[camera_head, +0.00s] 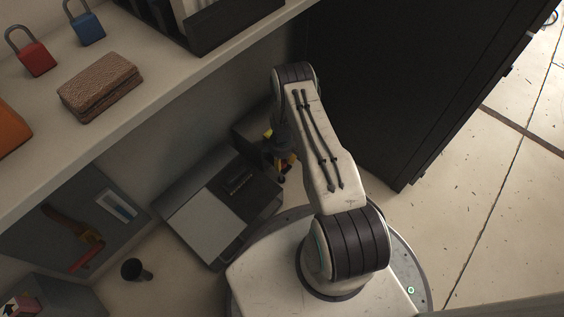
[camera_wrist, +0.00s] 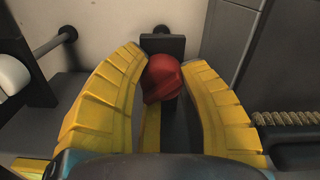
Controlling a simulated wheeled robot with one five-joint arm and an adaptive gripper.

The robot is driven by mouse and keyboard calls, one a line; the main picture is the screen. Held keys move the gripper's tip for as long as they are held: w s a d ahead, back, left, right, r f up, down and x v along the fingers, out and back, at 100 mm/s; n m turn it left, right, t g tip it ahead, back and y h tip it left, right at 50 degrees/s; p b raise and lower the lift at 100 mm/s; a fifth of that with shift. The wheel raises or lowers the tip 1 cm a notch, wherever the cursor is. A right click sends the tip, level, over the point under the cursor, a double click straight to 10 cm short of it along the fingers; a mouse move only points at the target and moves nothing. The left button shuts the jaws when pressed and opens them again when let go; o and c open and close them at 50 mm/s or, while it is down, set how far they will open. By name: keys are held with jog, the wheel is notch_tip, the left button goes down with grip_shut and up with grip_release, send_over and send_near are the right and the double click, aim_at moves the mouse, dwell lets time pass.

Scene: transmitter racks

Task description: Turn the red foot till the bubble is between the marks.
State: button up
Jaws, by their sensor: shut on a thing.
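In the wrist view the red foot (camera_wrist: 162,78) is a rounded red knob in front of a dark upright plate. My gripper (camera_wrist: 164,62) has its two yellow fingers shut on the red foot, one on each side. In the head view my gripper (camera_head: 279,150) points down beside a grey-and-black box, small and partly hidden by my arm.
The grey-and-black box (camera_head: 215,205) stands left of my gripper. A shelf with a red padlock (camera_head: 32,55), a blue padlock (camera_head: 87,27) and a brown block (camera_head: 100,86) is above left. A black cabinet (camera_head: 400,80) is on the right. A dark cup (camera_head: 134,270) stands lower left.

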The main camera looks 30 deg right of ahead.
aim_at(283, 162)
jog(key=shift+s+f+m+b, duration=0.25)
jog(key=shift+s+m, duration=0.2)
jog(key=shift+m, duration=0.65)
jog(key=o, duration=0.9)
jog(key=shift+c, duration=0.2)
jog(key=o, duration=0.3)
jog(key=shift+w+r, duration=0.1)
jog(key=shift+w, duration=0.1)
jog(key=shift+r, duration=0.1)
jog(key=shift+w+r, duration=0.1)
jog(key=shift+r, duration=3.6)
